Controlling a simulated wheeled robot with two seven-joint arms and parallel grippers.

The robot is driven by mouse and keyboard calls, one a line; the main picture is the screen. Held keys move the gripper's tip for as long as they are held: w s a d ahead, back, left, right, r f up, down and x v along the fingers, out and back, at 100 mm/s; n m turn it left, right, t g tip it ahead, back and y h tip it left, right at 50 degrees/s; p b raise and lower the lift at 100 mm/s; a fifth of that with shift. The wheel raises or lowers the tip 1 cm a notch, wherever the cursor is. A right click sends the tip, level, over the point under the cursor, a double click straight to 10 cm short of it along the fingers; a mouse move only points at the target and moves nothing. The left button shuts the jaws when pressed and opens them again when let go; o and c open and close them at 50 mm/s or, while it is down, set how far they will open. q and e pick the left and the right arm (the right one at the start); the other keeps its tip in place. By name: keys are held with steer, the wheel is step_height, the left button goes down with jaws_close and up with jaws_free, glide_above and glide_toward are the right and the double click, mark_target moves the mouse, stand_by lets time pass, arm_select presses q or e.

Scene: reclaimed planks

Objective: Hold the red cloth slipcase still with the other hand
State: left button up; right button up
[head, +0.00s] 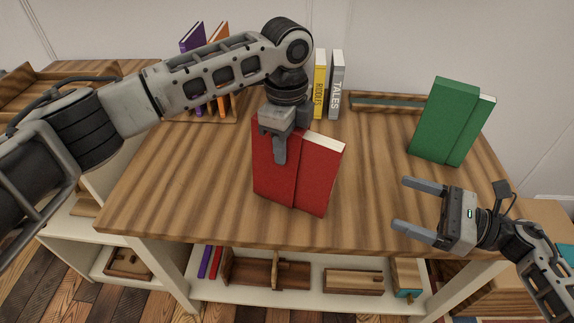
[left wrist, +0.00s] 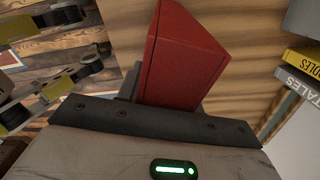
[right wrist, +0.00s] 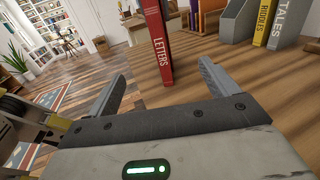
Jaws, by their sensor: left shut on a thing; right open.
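The red cloth slipcase (head: 273,180) stands upright on the wooden table top, with a red book (head: 319,180) sticking out of its right side. The book's pale page tops show, and its spine reads LETTERS in the right wrist view (right wrist: 159,50). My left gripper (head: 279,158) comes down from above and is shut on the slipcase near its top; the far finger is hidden. In the left wrist view the red slipcase (left wrist: 182,62) rises from the jaws. My right gripper (head: 400,203) is open and empty, to the right of the book and apart from it.
A green slipcase with a green book (head: 443,125) stands at the right. Yellow RIDDLES (head: 320,85) and grey TALES (head: 337,85) stand at the back, with purple and orange books (head: 192,40) behind my left arm. The table's front edge (head: 200,233) is clear.

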mark_target(337, 173)
steer(key=shift+a+r, duration=0.1)
steer(key=shift+a, duration=0.05)
steer(key=c, duration=0.7)
steer(key=a+r+h, duration=0.1)
steer(key=w+a+r+g+h, duration=0.1)
steer(key=a+r, duration=0.1)
steer(key=a+r+h, duration=0.2)
steer(key=shift+w+a+r, duration=0.2)
steer(key=shift+w, duration=0.15)
steer(key=shift+c, duration=0.5)
steer(key=x, duration=1.2)
steer(key=shift+s+d+f, duration=0.1)
steer(key=shift+f, duration=0.1)
jaws_close()
